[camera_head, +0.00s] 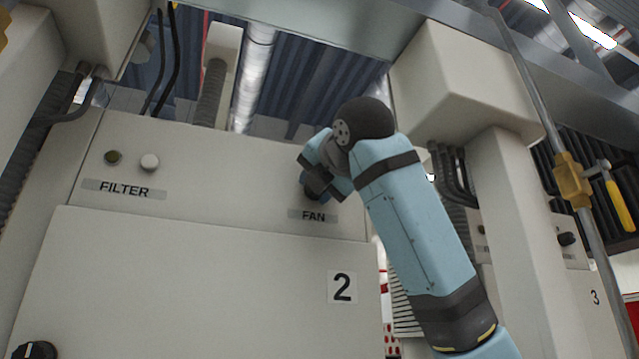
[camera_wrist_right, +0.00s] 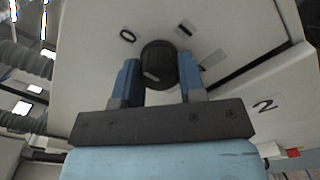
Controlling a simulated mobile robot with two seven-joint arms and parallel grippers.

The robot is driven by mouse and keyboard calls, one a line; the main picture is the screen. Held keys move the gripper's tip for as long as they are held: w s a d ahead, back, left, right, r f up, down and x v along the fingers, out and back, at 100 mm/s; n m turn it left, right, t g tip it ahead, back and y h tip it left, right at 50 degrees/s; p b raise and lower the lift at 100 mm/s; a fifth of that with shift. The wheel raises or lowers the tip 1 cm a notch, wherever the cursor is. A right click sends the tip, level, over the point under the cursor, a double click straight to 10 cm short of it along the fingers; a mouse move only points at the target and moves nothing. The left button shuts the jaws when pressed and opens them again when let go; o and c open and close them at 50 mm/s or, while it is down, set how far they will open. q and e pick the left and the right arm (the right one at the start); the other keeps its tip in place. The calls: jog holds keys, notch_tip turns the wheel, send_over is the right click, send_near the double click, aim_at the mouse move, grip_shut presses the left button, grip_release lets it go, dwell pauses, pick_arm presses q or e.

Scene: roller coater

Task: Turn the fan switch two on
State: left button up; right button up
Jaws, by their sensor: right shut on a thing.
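The fan switch of panel two is a round black knob (camera_wrist_right: 158,62) with a pale mark on its face. My right gripper (camera_wrist_right: 160,74) is shut on the knob, with one blue finger on each side. In the head view the right gripper (camera_head: 317,188) is at the panel just above the FAN label (camera_head: 313,216) and mostly hides the knob. The panel door below bears the number 2 (camera_head: 342,287). My left gripper is not in view.
The FILTER label (camera_head: 124,189) sits left on the same panel, under a dark button (camera_head: 113,157) and a white button (camera_head: 150,162). Another black knob (camera_head: 38,350) is at the bottom left. A cream pillar (camera_head: 515,230) and a metal pole (camera_head: 590,240) stand to the right.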

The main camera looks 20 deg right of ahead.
jog(key=m, duration=0.2)
jog(key=shift+m+b, duration=0.3)
jog(key=shift+b, duration=0.05)
jog(key=shift+m, duration=0.9)
jog(key=m+b, duration=0.1)
jog(key=m, duration=0.1)
jog(key=shift+m, duration=0.4)
jog(key=m+b, duration=0.1)
jog(key=m, duration=0.3)
jog(key=m+b, duration=0.2)
jog(key=m, duration=0.4)
jog(key=shift+r, duration=0.1)
jog(key=shift+m, duration=0.3)
jog(key=o, duration=0.9)
